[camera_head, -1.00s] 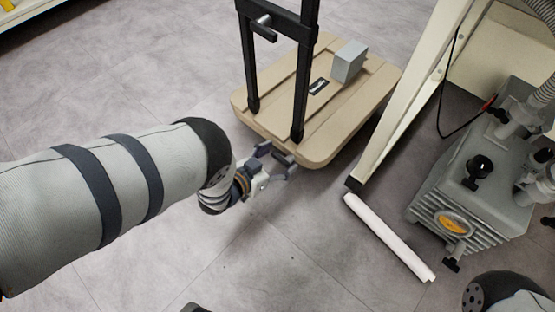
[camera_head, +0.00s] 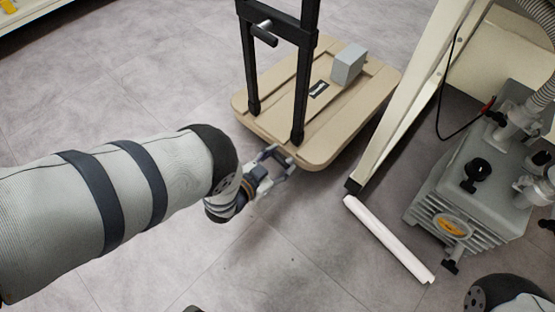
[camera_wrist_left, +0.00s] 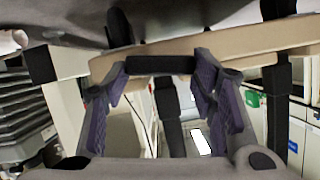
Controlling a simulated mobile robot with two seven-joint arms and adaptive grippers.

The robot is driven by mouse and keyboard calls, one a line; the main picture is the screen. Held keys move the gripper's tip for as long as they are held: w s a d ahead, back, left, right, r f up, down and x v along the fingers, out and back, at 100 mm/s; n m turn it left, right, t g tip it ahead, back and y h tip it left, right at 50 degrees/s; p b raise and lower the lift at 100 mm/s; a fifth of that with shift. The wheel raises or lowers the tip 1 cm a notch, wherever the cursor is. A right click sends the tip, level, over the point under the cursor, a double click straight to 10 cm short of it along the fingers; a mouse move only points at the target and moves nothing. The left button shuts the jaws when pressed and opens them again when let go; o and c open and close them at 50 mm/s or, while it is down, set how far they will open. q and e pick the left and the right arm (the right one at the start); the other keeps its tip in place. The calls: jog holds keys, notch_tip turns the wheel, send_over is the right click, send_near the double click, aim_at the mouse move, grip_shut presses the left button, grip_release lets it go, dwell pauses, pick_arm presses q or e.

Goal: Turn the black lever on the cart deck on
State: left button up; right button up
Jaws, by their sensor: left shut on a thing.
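The cart deck (camera_head: 262,119) is a tan slatted platform with a black upright frame. The black lever (camera_wrist_left: 160,64) shows in the left wrist view as a short dark bar at the deck's edge, lying between the two fingertips. My left gripper (camera_head: 282,158) is at the near edge of the deck, shut on the lever. In the head view its fingers largely hide the lever. My right gripper is out of view.
A grey box (camera_head: 348,64) sits on the deck. The black handle frame (camera_head: 303,80) rises from the deck near my gripper. Right of it are a slanted cream frame leg (camera_head: 400,110), a white tube (camera_head: 388,238) on the floor and a grey pump (camera_head: 475,185). The floor at lower centre is clear.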

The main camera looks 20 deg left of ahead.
pick_arm(q)
jog(key=shift+s+d+r+m+t+y, duration=0.1)
jog(key=shift+d+m+t+y, duration=0.1)
jog(key=shift+m+y, duration=0.3)
jog(key=shift+s+d+r+m+t+y, duration=0.1)
jog(key=shift+d+m+t+y, duration=0.15)
jog(key=shift+m, duration=0.45)
jog(key=m, duration=0.1)
jog(key=m+t+y+b, duration=0.1)
jog(key=m, duration=0.1)
jog(key=shift+s+d+y, duration=0.1)
jog(key=shift+d+y, duration=0.15)
jog(key=shift+d, duration=0.05)
jog(key=m+t, duration=0.1)
jog(key=m, duration=0.1)
jog(key=d+m+t+y, duration=0.1)
jog(key=m, duration=0.1)
jog(key=shift+s+m, duration=0.2)
jog(key=shift+m, duration=0.5)
jog(key=o, duration=1.1)
jog(key=shift+o, duration=0.2)
jog(key=shift+f, duration=0.1)
